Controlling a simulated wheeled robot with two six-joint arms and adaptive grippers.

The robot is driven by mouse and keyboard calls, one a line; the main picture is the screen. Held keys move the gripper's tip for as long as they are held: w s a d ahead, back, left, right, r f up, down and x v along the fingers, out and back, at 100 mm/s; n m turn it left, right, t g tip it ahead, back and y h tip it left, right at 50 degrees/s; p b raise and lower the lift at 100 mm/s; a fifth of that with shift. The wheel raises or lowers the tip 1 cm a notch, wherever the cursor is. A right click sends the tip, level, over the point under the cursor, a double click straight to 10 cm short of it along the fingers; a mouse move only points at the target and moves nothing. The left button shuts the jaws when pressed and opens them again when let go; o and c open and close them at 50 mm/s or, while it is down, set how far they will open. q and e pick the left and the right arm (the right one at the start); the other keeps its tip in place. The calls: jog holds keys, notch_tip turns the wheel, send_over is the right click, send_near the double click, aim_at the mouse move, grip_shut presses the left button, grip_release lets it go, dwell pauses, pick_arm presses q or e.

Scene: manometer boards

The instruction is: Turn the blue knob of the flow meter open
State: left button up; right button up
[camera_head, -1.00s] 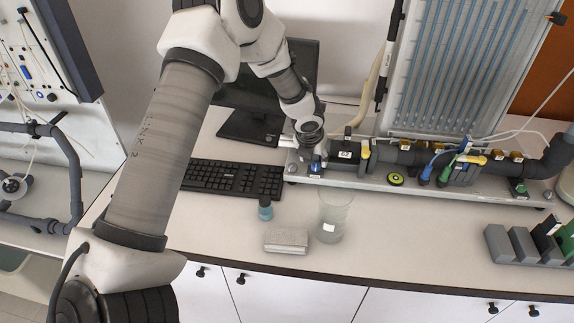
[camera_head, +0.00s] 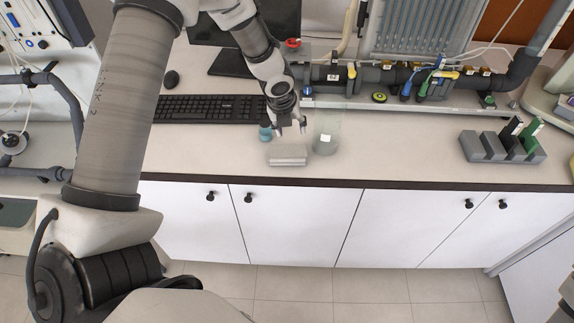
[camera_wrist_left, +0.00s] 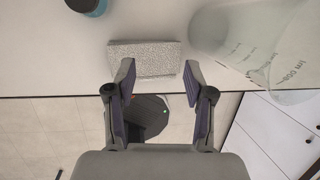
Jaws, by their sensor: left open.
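My left gripper (camera_head: 291,129) is open and empty over the white worktop, in front of the pipe rig. In the left wrist view its two fingers (camera_wrist_left: 158,82) are spread, with the grey speckled block (camera_wrist_left: 145,58) showing beyond them. A blue handle (camera_head: 406,89) stands on the dark pipe (camera_head: 380,75), behind and to the right of the gripper and apart from it. I cannot tell whether this handle is the flow meter's blue knob. My right gripper is not in view.
A small teal bottle (camera_head: 265,133) stands left of the gripper. A clear beaker (camera_head: 327,133) stands close on its right. A keyboard (camera_head: 205,108) lies to the left and a grey rack (camera_head: 480,147) stands at the right. The worktop's front edge (camera_head: 400,185) is near.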

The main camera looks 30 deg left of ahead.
pick_arm(q)
jog(key=s+d+f+n, duration=0.2)
jog(key=s+d+f+n+h, duration=0.1)
jog(key=s+d+f+n, duration=0.1)
jog(key=s+f+n, duration=0.1)
jog(key=s+d+f+n+g, duration=0.1)
jog(key=s+d+f+n, duration=0.1)
jog(key=s, duration=0.1)
jog(key=shift+s+d+f+n+h, duration=0.15)
jog(key=shift+f+n+h, duration=0.15)
jog(key=shift+f+h, duration=0.1)
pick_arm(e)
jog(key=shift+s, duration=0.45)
pick_arm(q)
jog(key=s+d+f+n+g+b, duration=0.1)
jog(key=s+f+n+b, duration=0.2)
jog(key=s+f+n, duration=0.5)
jog(key=s+d+f+n+g+y+b, duration=0.1)
jog(key=s+d+f+n+b, duration=0.1)
jog(key=s+f+n, duration=0.6)
jog(key=s+n+b, duration=0.1)
jog(key=s+n, duration=0.5)
jog(key=s, duration=0.1)
jog(key=shift+s+f+g+y+b, duration=0.3)
jog(key=shift+s+f+b, duration=0.1)
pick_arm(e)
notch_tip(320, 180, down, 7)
